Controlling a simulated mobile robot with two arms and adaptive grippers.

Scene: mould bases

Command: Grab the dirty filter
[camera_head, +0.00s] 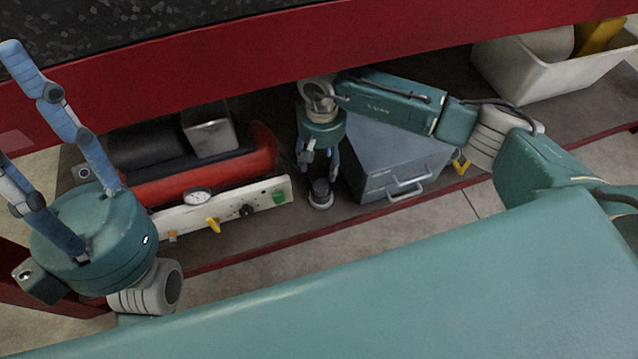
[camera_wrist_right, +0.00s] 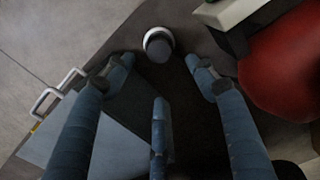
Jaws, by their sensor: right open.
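A small dark round part with a pale rim, seemingly the dirty filter (camera_head: 321,194), stands on the dark lower shelf between the red compressor and a grey box. It also shows in the right wrist view (camera_wrist_right: 158,44), top centre, just beyond the fingertips. My right gripper (camera_head: 319,168) points down close above it, with its blue fingers spread and nothing between them; the spread fingers also show in the right wrist view (camera_wrist_right: 160,66). My left gripper (camera_head: 14,105) is at the far left, fingers pointing up and apart, empty.
The red compressor (camera_head: 200,178) with a gauge panel is left of the filter. The grey box (camera_head: 395,160) with a handle is close on its right. A red beam (camera_head: 240,62) runs above the shelf. A white bin (camera_head: 545,75) stands at upper right.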

